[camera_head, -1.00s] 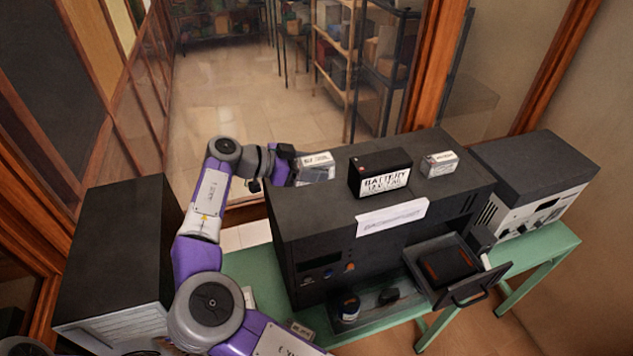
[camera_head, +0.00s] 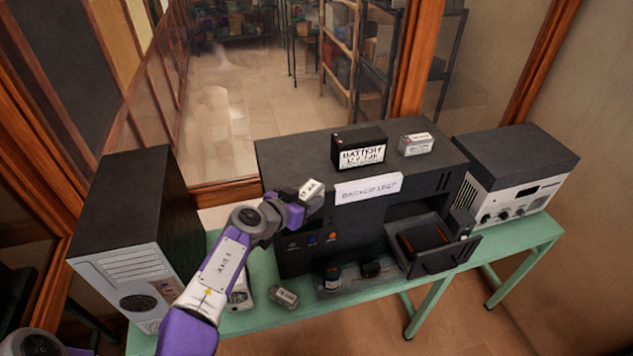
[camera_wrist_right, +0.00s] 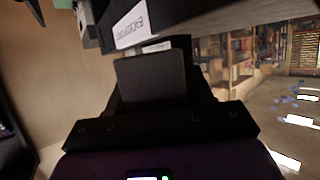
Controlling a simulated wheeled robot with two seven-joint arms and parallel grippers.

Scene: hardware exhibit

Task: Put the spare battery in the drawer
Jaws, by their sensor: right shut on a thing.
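My right gripper (camera_head: 300,204) is shut on a small white labelled block (camera_head: 312,191), held in front of the dark cabinet's upper left front. A black box marked BATTERY 12V (camera_head: 360,152) stands on the cabinet top. A smaller pale labelled block (camera_head: 416,144) stands to its right. I cannot tell which of these is the spare battery. The drawer (camera_head: 462,255) is pulled open at the cabinet's lower right, with a dark, orange-edged object (camera_head: 424,238) inside. In the right wrist view a dark finger (camera_wrist_right: 152,78) shows; the held block is mostly hidden. My left gripper is out of view.
The dark cabinet (camera_head: 290,150) carries a paper sign (camera_head: 368,189) on its front edge. Small round items (camera_head: 332,277) and a small grey block (camera_head: 284,296) are on the green table (camera_head: 262,318). Black and grey units flank the cabinet.

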